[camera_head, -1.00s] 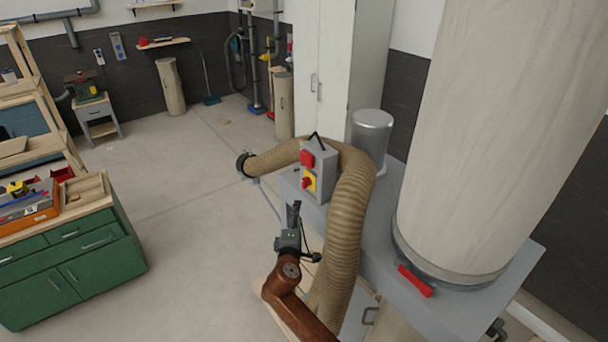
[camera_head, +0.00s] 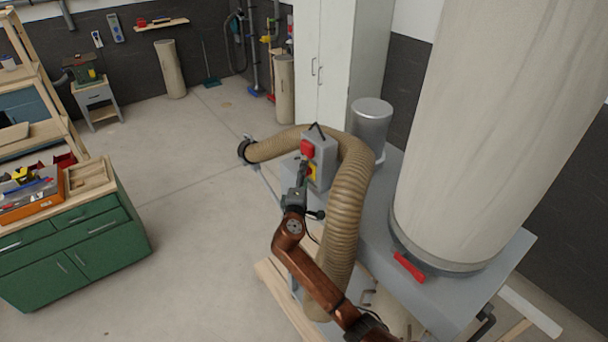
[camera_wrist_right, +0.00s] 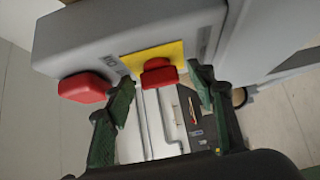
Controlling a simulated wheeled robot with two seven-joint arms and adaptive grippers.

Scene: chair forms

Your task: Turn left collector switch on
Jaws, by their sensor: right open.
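The grey switch box (camera_head: 325,160) of the collector is beside the ribbed hose in the head view. It carries a large red button (camera_wrist_right: 85,88) and a smaller red switch (camera_wrist_right: 158,74) on a yellow plate (camera_wrist_right: 172,52), both clear in the right wrist view. My right gripper (camera_head: 303,174) is at the front of the box. In the right wrist view its green fingers (camera_wrist_right: 161,85) are open, one on either side of the smaller red switch. Contact with the switch cannot be told. In the head view the gripper partly covers the yellow plate. My left gripper is not in view.
The ribbed tan hose (camera_head: 350,205) arches behind the box and down beside my right arm. The collector's tall pale bag (camera_head: 490,130) and grey metal housing (camera_head: 440,300) stand at right. A green workbench (camera_head: 85,250) is at left, with open floor between.

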